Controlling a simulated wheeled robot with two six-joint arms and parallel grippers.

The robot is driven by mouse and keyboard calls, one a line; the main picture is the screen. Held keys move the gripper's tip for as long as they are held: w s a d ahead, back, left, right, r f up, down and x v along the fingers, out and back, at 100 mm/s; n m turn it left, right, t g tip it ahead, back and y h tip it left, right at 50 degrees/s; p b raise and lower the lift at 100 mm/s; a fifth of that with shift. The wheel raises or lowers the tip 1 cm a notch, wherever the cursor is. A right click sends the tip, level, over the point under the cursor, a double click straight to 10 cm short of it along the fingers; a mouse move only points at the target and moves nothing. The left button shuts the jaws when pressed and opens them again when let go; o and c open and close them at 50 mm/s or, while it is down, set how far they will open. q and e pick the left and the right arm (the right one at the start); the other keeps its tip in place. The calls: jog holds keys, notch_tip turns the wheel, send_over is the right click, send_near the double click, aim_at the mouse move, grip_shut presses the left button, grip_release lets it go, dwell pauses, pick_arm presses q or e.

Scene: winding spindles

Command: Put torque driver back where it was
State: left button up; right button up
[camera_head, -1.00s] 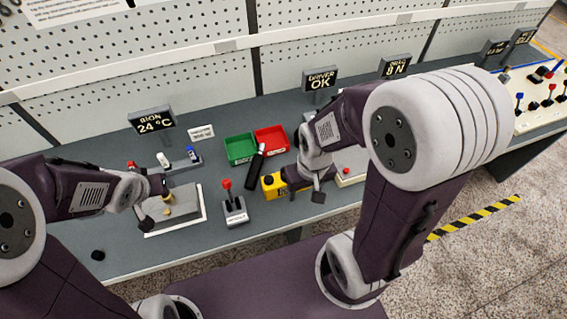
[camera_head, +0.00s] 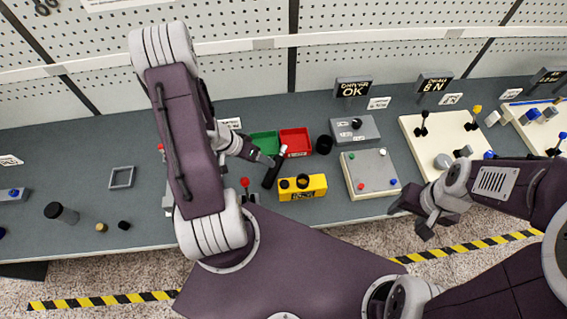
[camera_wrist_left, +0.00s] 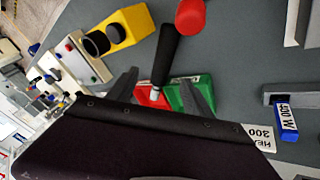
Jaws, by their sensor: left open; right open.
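The torque driver (camera_head: 270,178), with a black handle and a silver tip, lies tilted in front of the green bin (camera_head: 264,141) and the red bin (camera_head: 296,141). It also shows in the left wrist view (camera_wrist_left: 166,58), its tip pointing toward the bins. My left gripper (camera_head: 262,158) is open at the driver's tip end, and its two fingers (camera_wrist_left: 160,97) straddle the tip without visibly closing on it. A yellow block with black round openings (camera_head: 316,183) stands right of the driver. My right gripper (camera_head: 432,214) is open and empty at the bench's front edge.
A black cup (camera_head: 323,145) and a cream button box (camera_head: 369,174) are to the right. My left arm hides part of the bench. Free bench lies around the empty square frame (camera_head: 122,177).

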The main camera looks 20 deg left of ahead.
pick_arm(q)
jog(key=b+x, duration=0.1)
jog(key=x, duration=0.2)
jog(key=shift+f+b, duration=0.2)
jog(key=shift+b, duration=0.15)
jog(key=shift+w+d+f, duration=0.1)
jog(key=shift+w+f, duration=0.15)
jog(key=b+x, duration=0.1)
jog(key=x, duration=0.3)
jog(key=shift+f, duration=0.4)
jog(key=shift+w+f, duration=0.1)
jog(key=shift+w, duration=0.05)
jog(key=c, duration=1.1)
grip_shut()
